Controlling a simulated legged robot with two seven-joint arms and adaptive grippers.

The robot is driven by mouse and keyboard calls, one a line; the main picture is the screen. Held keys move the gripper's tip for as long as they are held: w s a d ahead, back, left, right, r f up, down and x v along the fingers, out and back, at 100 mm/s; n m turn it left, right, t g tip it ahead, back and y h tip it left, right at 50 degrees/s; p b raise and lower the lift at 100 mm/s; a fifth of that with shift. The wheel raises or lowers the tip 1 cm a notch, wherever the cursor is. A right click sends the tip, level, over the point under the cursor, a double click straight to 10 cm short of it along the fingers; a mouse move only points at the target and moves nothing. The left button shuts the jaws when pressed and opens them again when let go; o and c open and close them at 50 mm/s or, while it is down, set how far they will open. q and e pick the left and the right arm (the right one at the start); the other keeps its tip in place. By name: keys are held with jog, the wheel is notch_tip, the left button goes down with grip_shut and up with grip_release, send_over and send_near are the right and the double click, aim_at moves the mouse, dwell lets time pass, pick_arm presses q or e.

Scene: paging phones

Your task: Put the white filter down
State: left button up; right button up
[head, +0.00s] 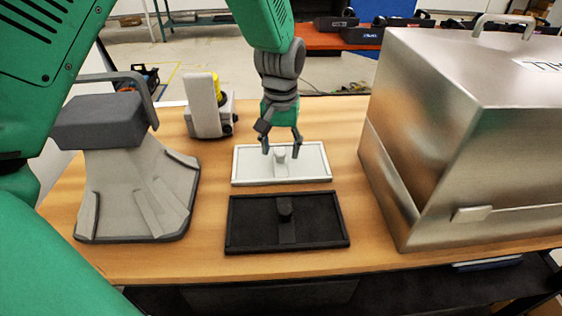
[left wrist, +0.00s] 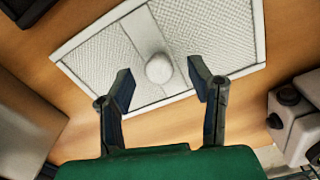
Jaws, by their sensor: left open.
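The white filter (head: 310,170) lies flat on the wooden table, just behind a black filter (head: 263,228) of similar shape. It has a raised frame and a small knob in its middle. My left gripper (head: 281,152) is over the white filter, pointing down, with its fingers open on either side of the knob. In the left wrist view the white filter (left wrist: 210,30) fills the upper middle, and its round knob sits between the open fingertips (left wrist: 160,88) with gaps on both sides. My right gripper is not in view.
A large metal box (head: 460,120) with a handle stands at the right. A grey vacuum-like device (head: 130,180) stands at the left. A small grey and yellow device (head: 205,108) is behind the filters. Bare table (head: 190,262) shows in front.

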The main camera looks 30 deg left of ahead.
pick_arm(q)
jog(key=shift+f, duration=0.7)
grip_shut()
jog(key=shift+r, duration=0.15)
